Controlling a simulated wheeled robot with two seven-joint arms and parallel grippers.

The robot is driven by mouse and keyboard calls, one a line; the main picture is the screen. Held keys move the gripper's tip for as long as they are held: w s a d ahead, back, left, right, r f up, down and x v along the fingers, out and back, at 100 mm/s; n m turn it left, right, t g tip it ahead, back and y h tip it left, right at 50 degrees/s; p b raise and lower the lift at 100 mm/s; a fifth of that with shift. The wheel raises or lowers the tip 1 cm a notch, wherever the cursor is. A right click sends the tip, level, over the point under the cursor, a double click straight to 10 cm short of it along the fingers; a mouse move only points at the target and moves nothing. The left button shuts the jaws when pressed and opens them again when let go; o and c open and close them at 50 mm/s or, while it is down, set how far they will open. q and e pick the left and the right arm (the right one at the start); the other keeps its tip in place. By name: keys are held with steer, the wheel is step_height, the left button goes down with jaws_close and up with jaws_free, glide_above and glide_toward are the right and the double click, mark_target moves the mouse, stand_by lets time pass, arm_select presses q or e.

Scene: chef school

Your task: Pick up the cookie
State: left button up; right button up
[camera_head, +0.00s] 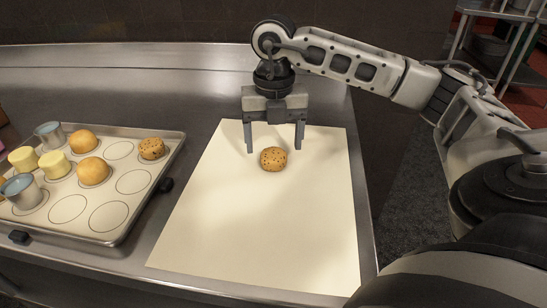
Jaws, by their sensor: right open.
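A round golden-brown cookie with dark chips (273,159) lies on a cream paper sheet (250,230), near its back middle. My right gripper (275,150) points down with its two fingers apart, one on each side of the cookie in the picture. It is open and holds nothing. I cannot tell whether the fingertips are level with the cookie or a little behind it. My left gripper is not in view.
A metal tray (115,236) with circle marks stands at left. On it are another chip cookie (151,149), orange-yellow buns (83,141), pale yellow pieces (55,164) and metal cups (49,134). The front of the sheet is clear. The counter ends at right.

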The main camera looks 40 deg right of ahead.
mark_target(273, 153)
steer(key=shift+w+d+f, duration=0.1)
steer(key=shift+w+f, duration=0.05)
steer(key=shift+f, duration=1.75)
steer(key=c, duration=1.1)
steer(key=shift+o, duration=0.2)
steer(key=shift+r, duration=0.1)
